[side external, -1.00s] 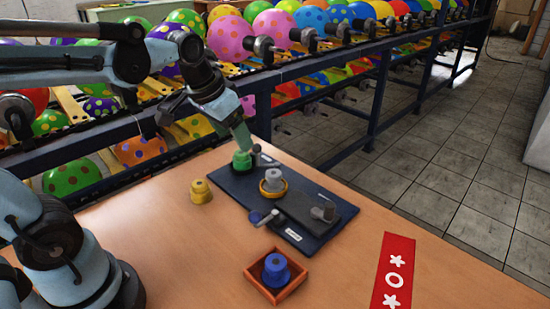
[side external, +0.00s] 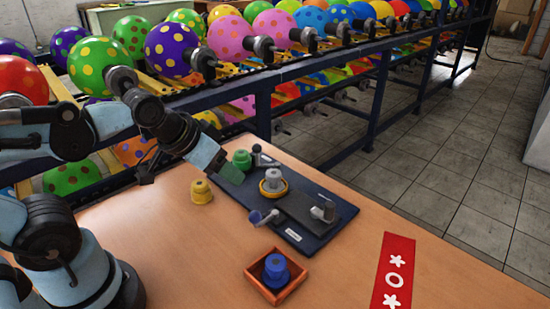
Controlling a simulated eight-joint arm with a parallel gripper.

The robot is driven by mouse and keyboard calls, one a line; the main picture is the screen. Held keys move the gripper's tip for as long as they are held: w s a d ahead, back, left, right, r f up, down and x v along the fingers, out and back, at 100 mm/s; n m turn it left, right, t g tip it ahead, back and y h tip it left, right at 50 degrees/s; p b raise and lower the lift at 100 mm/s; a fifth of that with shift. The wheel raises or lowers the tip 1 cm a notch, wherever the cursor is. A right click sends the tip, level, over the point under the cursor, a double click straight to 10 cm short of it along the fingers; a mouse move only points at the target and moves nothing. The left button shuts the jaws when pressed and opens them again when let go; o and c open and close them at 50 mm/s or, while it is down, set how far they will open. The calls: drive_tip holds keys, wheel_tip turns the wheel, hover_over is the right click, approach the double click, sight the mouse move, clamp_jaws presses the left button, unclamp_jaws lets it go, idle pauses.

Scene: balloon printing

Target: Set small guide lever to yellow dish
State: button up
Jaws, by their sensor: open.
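A dark blue board (side external: 330,234) lies on the table. A yellow dish (side external: 264,193) stands at its middle with a grey stepped knob (side external: 272,177) in it. A small lever (side external: 263,217) with a blue-grey end is at the board's front left edge. Another small grey lever (side external: 263,158) is at the back, beside a green knob (side external: 242,160). I cannot tell which is the guide lever. My gripper (side external: 228,172) is open, its visible greenish tip just left of the board's back part, near the green knob. Its other finger is unclear. It holds nothing visible.
A yellow knob (side external: 202,191) stands on the table left of the board. A blue knob (side external: 275,268) sits in an orange-brown tray (side external: 293,289) in front. A grey part (side external: 324,211) is at the board's right. A red strip (side external: 393,275) lies at right. Balloon racks (side external: 372,110) stand behind.

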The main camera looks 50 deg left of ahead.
drive_tip(key=shift+w+a+r, duration=0.3)
drive_tip(key=shift+w+a, duration=0.05)
drive_tip(key=c, duration=0.5)
drive_tip(key=shift+n+g, duration=0.4)
drive_tip(key=shift+g, duration=0.3)
drive_tip(key=w+a+r, duration=0.1)
drive_tip(key=w+a, duration=0.1)
drive_tip(key=a, duration=0.1)
drive_tip(key=shift+w+r, duration=0.35)
clamp_jaws()
drive_tip(key=w+a+h, duration=0.2)
drive_tip(key=w+a, duration=0.2)
drive_tip(key=a, duration=0.5)
drive_tip(key=w+a+h, duration=0.2)
drive_tip(key=w+a, duration=0.2)
drive_tip(key=a, duration=0.5)
drive_tip(key=shift+a+r+g, duration=0.15)
drive_tip(key=shift+g, duration=0.15)
